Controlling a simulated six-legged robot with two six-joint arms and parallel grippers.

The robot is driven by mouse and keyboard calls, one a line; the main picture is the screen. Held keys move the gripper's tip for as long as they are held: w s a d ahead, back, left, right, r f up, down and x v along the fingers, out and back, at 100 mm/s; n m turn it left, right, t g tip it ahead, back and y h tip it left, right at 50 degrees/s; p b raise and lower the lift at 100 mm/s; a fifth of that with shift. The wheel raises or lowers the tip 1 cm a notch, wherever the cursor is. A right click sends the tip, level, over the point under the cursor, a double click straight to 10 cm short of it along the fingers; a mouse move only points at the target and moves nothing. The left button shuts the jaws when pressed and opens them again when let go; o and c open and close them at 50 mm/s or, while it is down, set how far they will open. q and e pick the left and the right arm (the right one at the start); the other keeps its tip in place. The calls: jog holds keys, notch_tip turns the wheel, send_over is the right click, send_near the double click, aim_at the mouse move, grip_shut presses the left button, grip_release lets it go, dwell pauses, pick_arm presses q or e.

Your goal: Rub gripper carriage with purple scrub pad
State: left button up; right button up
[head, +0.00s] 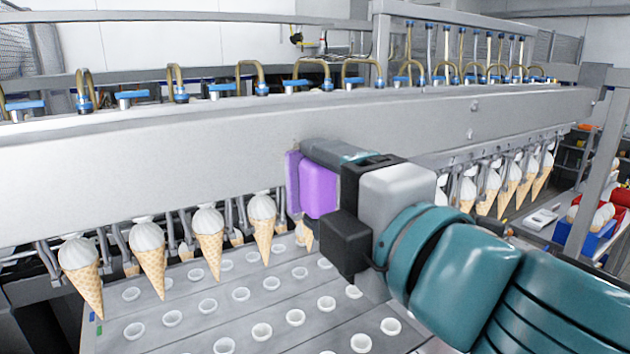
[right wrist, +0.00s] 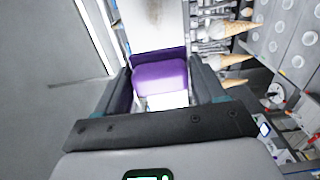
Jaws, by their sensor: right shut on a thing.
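The gripper carriage (head: 130,160) is a long grey beam across the head view, with ice cream cones hanging from small grippers below it. The purple scrub pad (head: 319,190) is at the beam's front face, near the middle. It also shows in the right wrist view (right wrist: 160,78), between my right gripper's fingers. My right gripper (head: 325,165) is shut on the pad and comes in from the right. In the right wrist view a brownish smudge shows on the pale surface just beyond the pad. I cannot tell whether the pad touches the beam. My left gripper is not in view.
Hanging cones (head: 208,232) are close below the beam, left and right of my right arm. A grey plate with rows of round white holes (head: 262,331) lies underneath. Brass tubes with blue fittings (head: 177,84) line the beam's top. A shelf with bins stands at the far right.

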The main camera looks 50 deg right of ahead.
jog(key=shift+s, duration=0.3)
jog(key=shift+a, duration=0.1)
jog(key=shift+w, duration=0.2)
jog(key=b, duration=0.2)
send_near(275, 156)
jog(key=shift+x, duration=1.1)
jog(key=shift+b+x, duration=0.5)
jog(key=shift+x, duration=0.5)
jog(key=shift+a, duration=0.1)
jog(key=shift+b+x, duration=0.3)
jog(key=shift+x, duration=0.65)
